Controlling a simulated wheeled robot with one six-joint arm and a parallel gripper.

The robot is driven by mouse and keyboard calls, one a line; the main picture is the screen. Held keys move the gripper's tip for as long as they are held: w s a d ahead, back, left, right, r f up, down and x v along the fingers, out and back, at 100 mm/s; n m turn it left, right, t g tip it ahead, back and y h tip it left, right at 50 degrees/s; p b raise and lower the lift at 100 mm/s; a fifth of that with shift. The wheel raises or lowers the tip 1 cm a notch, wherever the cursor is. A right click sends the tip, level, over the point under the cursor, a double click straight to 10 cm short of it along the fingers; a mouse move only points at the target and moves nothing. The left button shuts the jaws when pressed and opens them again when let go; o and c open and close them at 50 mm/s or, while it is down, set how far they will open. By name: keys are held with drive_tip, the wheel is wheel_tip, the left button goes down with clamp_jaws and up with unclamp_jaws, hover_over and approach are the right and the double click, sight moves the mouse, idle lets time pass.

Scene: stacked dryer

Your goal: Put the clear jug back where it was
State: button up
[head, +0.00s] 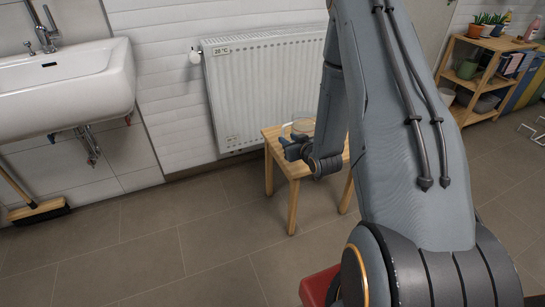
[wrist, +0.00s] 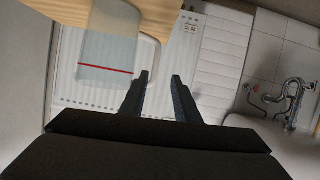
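The clear jug (head: 302,127) stands on a small wooden stool (head: 273,133) in front of the radiator, partly hidden by my arm in the head view. In the wrist view, which is turned over, the see-through jug (wrist: 105,50) shows a red line, beside the stool's wooden top (wrist: 152,18). My gripper (head: 289,148) is at the stool's left side, close to the jug. In the wrist view my gripper (wrist: 159,92) has its two fingers apart with nothing between them. The jug lies off to one side of the fingers, not between them.
A white radiator (head: 262,85) is on the wall behind the stool. A sink (head: 65,78) hangs at the left, with a broom (head: 38,210) below. A shelf with plants (head: 485,75) stands at the back right. The floor (head: 190,245) left of the stool is clear.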

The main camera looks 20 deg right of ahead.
drive_tip(key=s+a+r+g, duration=0.7)
drive_tip(key=s+a+r, duration=0.2)
drive_tip(key=a+r, duration=0.45)
drive_tip(key=s+a+r+g, duration=0.2)
drive_tip(key=s+a+r, duration=0.1)
drive_tip(key=s, duration=0.6)
drive_tip(key=s+a+r+n+g, duration=0.1)
drive_tip(key=s+a+r+g, duration=0.1)
drive_tip(key=s, duration=0.7)
drive_tip(key=s+a+r+g, duration=0.2)
drive_tip(key=s+a+r, duration=0.2)
drive_tip(key=s, duration=0.5)
drive_tip(key=shift+a+n+g+y, duration=0.3)
drive_tip(key=shift+a+g, duration=0.1)
drive_tip(key=shift+a, duration=0.4)
drive_tip(key=d+r+m+p, duration=0.2)
drive_tip(key=d+r+p, duration=0.5)
drive_tip(key=p, duration=0.7)
drive_tip(key=shift+d+r, duration=0.2)
drive_tip(key=shift+d, duration=0.35)
